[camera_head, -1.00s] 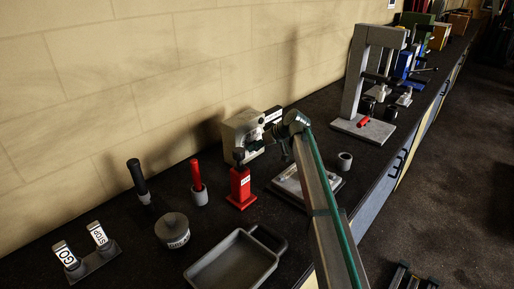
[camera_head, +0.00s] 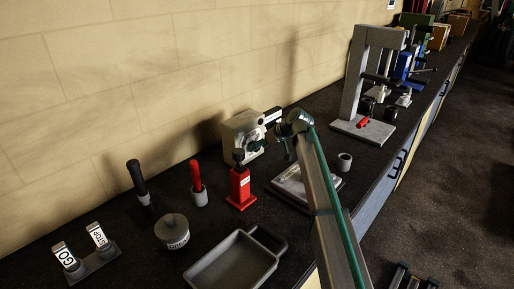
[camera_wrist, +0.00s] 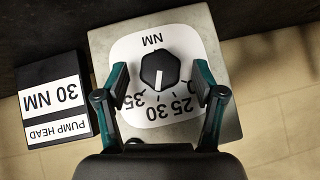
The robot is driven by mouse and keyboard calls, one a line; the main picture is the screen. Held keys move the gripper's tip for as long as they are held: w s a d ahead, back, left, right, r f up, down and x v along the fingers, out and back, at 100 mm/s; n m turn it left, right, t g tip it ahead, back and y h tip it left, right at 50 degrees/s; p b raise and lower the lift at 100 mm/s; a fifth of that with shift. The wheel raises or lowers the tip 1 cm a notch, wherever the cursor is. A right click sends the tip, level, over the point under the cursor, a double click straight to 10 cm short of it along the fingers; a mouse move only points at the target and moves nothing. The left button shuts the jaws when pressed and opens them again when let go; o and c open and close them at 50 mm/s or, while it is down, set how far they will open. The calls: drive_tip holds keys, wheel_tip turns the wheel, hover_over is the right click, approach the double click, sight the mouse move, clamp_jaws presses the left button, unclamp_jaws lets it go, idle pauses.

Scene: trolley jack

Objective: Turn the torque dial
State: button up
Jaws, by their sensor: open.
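The torque dial is a black hexagonal knob (camera_wrist: 159,71) with a white pointer line, on a white scale plate marked NM with numbers such as 25, 30 and 35, upside down in the wrist view. The pointer line points down in the picture, toward the numbers. The plate is on a pale grey box (camera_wrist: 211,128), which stands against the wall in the head view (camera_head: 235,128). My gripper (camera_wrist: 161,83) is open, one finger on each side of the knob, with visible gaps. Its depth relative to the knob is hard to tell.
A black sign reading "30 NM PUMP HEAD" (camera_wrist: 53,100) is beside the box. A grey press (camera_head: 357,85) stands farther back.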

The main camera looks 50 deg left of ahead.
drive_tip(key=v, duration=0.6)
